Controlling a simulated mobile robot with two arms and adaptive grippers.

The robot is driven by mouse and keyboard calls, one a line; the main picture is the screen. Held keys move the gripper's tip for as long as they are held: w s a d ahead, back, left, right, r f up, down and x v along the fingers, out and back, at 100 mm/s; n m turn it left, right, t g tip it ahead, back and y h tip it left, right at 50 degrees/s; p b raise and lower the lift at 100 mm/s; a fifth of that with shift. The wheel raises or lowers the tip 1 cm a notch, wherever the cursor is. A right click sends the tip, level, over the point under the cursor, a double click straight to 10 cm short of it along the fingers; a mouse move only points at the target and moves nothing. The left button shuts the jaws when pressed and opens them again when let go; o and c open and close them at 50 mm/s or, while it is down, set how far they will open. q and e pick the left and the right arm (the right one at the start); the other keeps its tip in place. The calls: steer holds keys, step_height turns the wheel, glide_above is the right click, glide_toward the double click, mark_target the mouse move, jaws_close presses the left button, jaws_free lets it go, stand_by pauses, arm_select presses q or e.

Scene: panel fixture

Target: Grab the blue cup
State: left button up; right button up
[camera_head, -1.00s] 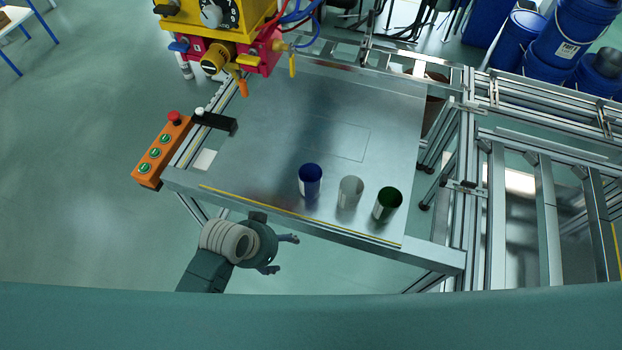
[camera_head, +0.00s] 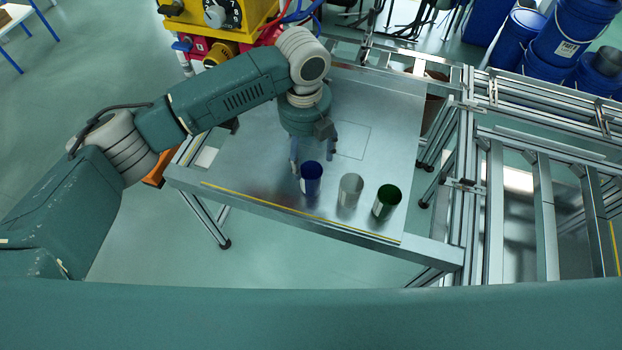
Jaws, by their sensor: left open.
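The blue cup (camera_head: 311,179) stands upright on the metal table, leftmost in a row of three cups near the table's front edge. My left gripper (camera_head: 313,166) points down over the table, just behind and above the blue cup. Its fingers are spread and nothing is held between them. One finger shows at the cup's left rear and the other at its right rear. I cannot tell whether either finger touches the cup. My right gripper is not in view.
A grey-white cup (camera_head: 350,190) and a green cup (camera_head: 387,202) stand to the right of the blue cup. The metal table (camera_head: 250,170) is clear to its left. A yellow and red machine (camera_head: 215,25) stands at the back left, beside my arm. Aluminium rails (camera_head: 500,200) lie right.

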mark_target(311, 171)
arm_select(q)
steer(key=f, duration=0.3)
steer(key=w+f+p, duration=0.1)
steer(key=f, duration=0.5)
steer(key=shift+w+d, duration=0.4)
steer(key=shift+f, duration=0.55)
steer(key=c, duration=1)
